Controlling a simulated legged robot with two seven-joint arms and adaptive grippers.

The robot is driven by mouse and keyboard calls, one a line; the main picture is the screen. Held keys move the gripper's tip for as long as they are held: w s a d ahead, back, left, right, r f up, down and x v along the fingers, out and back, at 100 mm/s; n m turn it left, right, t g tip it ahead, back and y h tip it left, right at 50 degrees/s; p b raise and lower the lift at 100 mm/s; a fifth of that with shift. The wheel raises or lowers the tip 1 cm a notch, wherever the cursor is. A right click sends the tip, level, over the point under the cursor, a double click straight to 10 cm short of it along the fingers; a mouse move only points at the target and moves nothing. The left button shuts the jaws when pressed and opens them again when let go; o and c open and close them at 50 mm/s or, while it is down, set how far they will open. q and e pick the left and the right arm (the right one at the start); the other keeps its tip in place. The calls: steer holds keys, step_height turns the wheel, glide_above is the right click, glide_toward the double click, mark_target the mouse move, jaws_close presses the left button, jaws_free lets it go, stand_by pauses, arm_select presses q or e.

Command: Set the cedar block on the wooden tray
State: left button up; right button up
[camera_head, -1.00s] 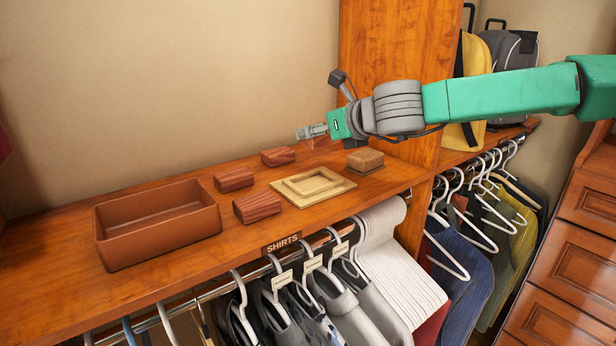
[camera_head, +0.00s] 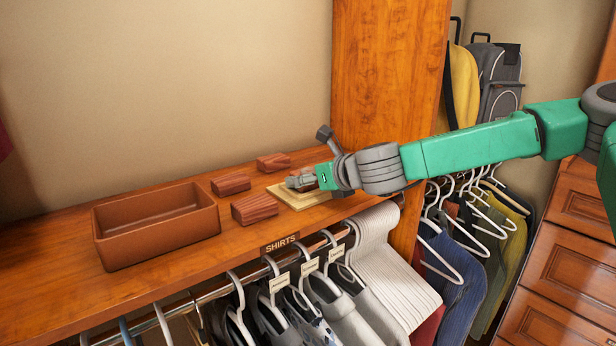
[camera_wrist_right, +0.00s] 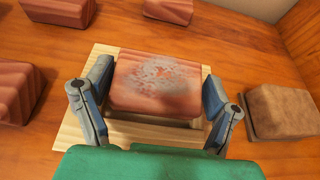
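The cedar block (camera_wrist_right: 155,82), reddish with a pale worn patch on top, sits between the two fingers of my right gripper (camera_wrist_right: 157,88) in the right wrist view. The fingers lie close against its two sides. It is over the pale square wooden tray (camera_wrist_right: 75,130); I cannot tell whether it touches it. In the head view my right gripper (camera_head: 300,182) is low over the tray (camera_head: 305,203), covering part of it, and the block is mostly hidden there. My left gripper is not in view.
Three more reddish blocks (camera_head: 274,161) (camera_head: 230,182) (camera_head: 254,207) lie left of the tray. A brown box (camera_head: 155,238) stands further left. A brown block (camera_wrist_right: 280,110) is close to the tray's right in the wrist view. A tall wooden panel (camera_head: 388,80) bounds the shelf.

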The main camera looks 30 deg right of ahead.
steer(key=shift+a+f, duration=0.1)
steer(key=shift+a, duration=0.15)
steer(key=shift+d, duration=0.2)
steer(key=shift+s+r, duration=0.15)
steer(key=shift+r, duration=0.1)
steer(key=p+v, duration=0.2)
steer(key=v, duration=0.8)
steer(key=shift+s+r, duration=0.2)
steer(key=shift+r, duration=0.05)
steer(key=shift+s, duration=0.55)
